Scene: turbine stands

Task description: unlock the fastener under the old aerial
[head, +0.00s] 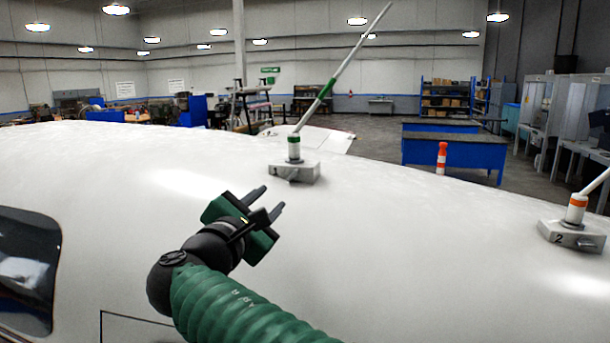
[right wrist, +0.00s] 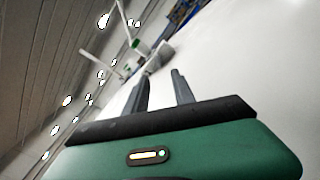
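A white aerial with green bands (head: 294,148) stands tilted on a grey block base (head: 300,173) on the white curved hull. A small dark detail shows on the base's front, too small to make out as a fastener. A second aerial with an orange band (head: 576,209) stands at the right on a base marked 2 (head: 560,234). I cannot tell which is the old one. My right gripper (head: 272,198) is open and empty, short of the green-banded aerial's base and apart from it. Its two spread fingers (right wrist: 161,76) also show in the right wrist view. My left gripper is out of view.
The white hull (head: 400,240) is clear around both bases. A dark window (head: 27,270) is at the left. Beyond the hull are a blue workbench (head: 454,152), an orange-and-white post (head: 441,158) and grey cabinets (head: 570,105).

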